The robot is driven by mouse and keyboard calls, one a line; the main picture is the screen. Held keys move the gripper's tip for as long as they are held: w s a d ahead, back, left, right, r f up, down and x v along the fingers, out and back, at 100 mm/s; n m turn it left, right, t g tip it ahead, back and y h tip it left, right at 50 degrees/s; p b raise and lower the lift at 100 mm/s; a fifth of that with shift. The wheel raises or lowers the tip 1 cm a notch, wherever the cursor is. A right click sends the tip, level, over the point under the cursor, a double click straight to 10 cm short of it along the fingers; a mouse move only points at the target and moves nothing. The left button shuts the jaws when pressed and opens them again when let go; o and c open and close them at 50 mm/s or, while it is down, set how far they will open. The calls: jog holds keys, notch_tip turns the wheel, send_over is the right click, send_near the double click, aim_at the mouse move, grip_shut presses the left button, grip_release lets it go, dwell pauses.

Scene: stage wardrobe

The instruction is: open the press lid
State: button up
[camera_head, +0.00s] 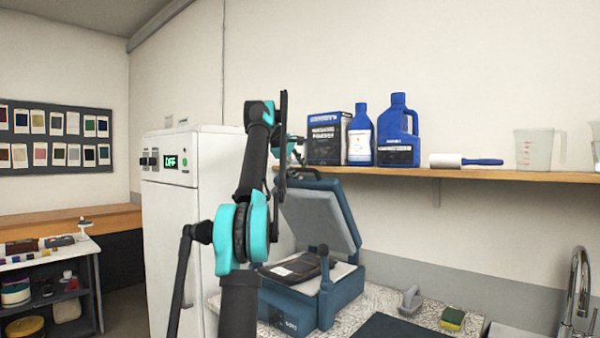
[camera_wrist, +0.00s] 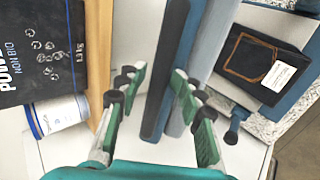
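The press (camera_head: 345,300) is a blue box on the counter. Its lid (camera_head: 318,215) stands raised and tilted back, with a grey padded underside. A dark handle (camera_head: 303,172) shows at the lid's upper edge. A dark folded garment (camera_head: 290,268) lies on the press bed; it also shows with a white label in the wrist view (camera_wrist: 262,68). My gripper (camera_head: 292,152) is by the lid's upper edge. In the wrist view my gripper (camera_wrist: 158,92) has its green-padded fingers apart, with the dark blue lid edge (camera_wrist: 166,75) seen between them. Contact cannot be told.
A shelf (camera_head: 480,174) above holds a dark box (camera_head: 326,138), blue bottles (camera_head: 397,132), a lint roller (camera_head: 465,161) and a jug (camera_head: 538,150). A white cabinet (camera_head: 178,220) stands left. A sponge (camera_head: 452,318) and tap (camera_head: 578,285) are at right.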

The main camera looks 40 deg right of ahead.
jog(key=v, duration=0.3)
jog(key=shift+a+r, duration=0.1)
jog(key=shift+a, duration=0.15)
jog(key=s+a, duration=0.1)
jog(key=a, duration=1)
jog(key=shift+a, duration=0.2)
dwell(0.4)
